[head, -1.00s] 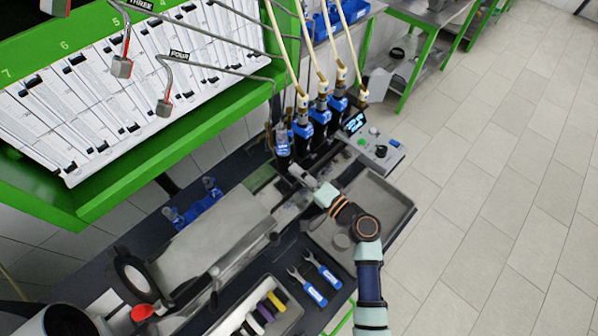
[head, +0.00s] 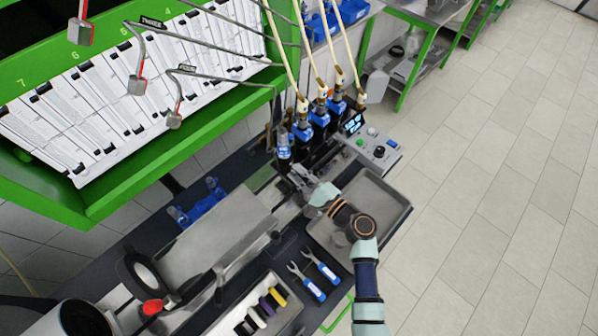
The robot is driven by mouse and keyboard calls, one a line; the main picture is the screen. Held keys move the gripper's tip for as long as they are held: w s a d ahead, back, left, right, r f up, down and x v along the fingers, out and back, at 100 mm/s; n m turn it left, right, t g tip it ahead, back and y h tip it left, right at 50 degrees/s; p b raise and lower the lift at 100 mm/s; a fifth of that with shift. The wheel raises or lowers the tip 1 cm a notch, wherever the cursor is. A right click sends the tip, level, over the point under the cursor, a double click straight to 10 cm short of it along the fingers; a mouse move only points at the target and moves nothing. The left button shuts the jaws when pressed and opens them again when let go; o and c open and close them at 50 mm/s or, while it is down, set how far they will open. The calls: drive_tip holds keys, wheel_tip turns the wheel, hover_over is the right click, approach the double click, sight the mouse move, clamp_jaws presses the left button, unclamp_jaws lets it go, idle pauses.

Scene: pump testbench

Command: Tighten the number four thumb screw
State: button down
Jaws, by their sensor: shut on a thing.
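My gripper (head: 297,178) is at the front of the pump fixture, below the nearest blue-bodied pump (head: 283,147). Its fingers point up and left toward the fixture's base. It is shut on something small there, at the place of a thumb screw. The screw itself is too small and hidden by the fingers to make out, and I cannot read a number on it. A tag reading FOUR (head: 187,69) hangs on a bent rod above the bench.
More blue pumps (head: 319,118) with cream hoses stand behind. A control box (head: 374,150) and a grey tray (head: 390,195) lie to the right. A metal block (head: 215,235), blue-handled wrenches (head: 322,268) and a marker bin (head: 285,318) are nearer.

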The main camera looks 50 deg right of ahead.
drive_tip(key=shift+m, duration=0.5)
drive_tip(key=c, duration=1)
unclamp_jaws()
drive_tip(key=shift+c, duration=0.2)
drive_tip(key=s, duration=1.2)
drive_tip(key=shift+a, duration=0.2)
